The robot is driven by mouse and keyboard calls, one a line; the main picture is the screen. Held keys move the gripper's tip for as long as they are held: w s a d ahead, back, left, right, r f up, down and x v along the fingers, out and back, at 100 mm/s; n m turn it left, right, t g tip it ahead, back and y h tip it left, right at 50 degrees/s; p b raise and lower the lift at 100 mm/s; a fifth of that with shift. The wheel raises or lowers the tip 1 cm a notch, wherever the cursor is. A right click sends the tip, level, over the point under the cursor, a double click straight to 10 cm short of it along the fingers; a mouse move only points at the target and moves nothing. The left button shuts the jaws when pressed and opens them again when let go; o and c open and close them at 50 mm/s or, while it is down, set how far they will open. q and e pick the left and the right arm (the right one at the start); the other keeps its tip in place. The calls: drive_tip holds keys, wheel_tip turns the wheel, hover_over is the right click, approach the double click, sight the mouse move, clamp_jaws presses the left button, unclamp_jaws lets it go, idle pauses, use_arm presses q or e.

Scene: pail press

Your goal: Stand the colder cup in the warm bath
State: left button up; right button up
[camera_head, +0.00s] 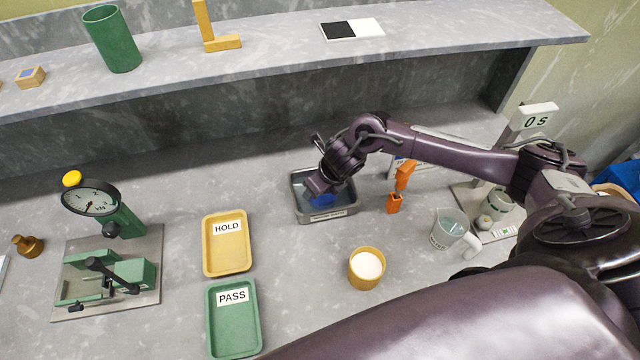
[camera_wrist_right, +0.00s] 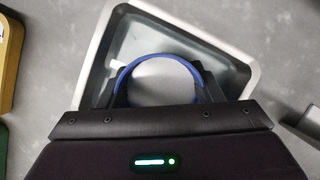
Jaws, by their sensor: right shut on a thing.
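A blue-rimmed cup (camera_wrist_right: 162,59) with a pale inside shows in the right wrist view, between the fingers of my right gripper (camera_wrist_right: 160,90). The gripper is shut on it. In the head view the blue cup (camera_head: 325,201) is mostly hidden behind my right gripper (camera_head: 322,192), over the grey bath (camera_head: 331,214). The bath also shows in the wrist view, its pale rim (camera_wrist_right: 225,45) around the cup. I cannot tell whether the cup touches the bath's floor. My left gripper is not in view.
A yellow cup with white contents (camera_head: 366,268) stands in front of the bath. The HOLD tray (camera_head: 227,262) and PASS tray (camera_head: 233,337) lie left. An orange tool (camera_head: 400,184) and a measuring jug (camera_head: 449,228) stand right. A green press (camera_head: 110,270) is far left.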

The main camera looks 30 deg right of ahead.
drive_tip(key=o, duration=1.1)
drive_tip(key=shift+r+p, duration=0.3)
drive_tip(key=b+v, duration=0.1)
drive_tip(key=v, duration=1)
drive_tip(key=shift+s+r, duration=0.3)
drive_tip(key=shift+f, duration=0.1)
